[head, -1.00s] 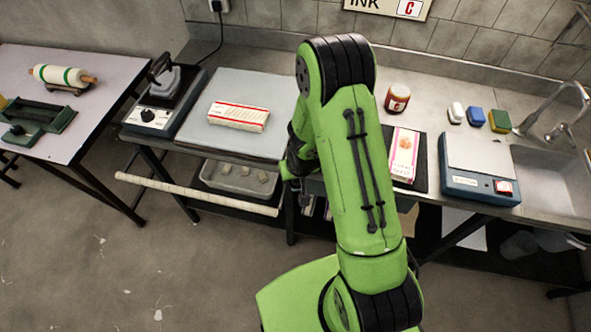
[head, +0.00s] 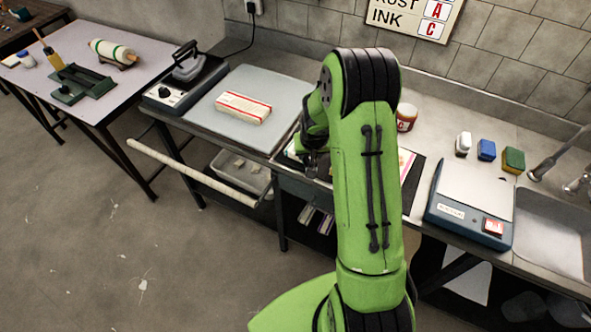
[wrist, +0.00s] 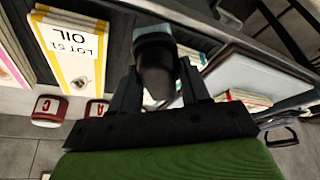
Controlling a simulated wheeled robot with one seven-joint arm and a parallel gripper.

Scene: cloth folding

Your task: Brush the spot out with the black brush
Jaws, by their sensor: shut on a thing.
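My gripper (wrist: 158,82) is shut on a dark, rounded thing (wrist: 155,66) with a grey-blue end, seen in the wrist view. It may be the black brush, but its bristles do not show. In the head view my green arm hides much of the bench's middle. A white cloth (head: 406,160) lies on a dark mat right of the arm, mostly hidden; no spot can be made out on it. A folded red-edged cloth (head: 243,107) lies on the grey board.
The grey board (head: 285,82) lies left of my arm, beside the iron (head: 187,66) on its base. A scale (head: 470,205), a red jar (head: 406,118), several small blocks and the sink stand right. A pale rail (head: 190,172) juts out along the bench front.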

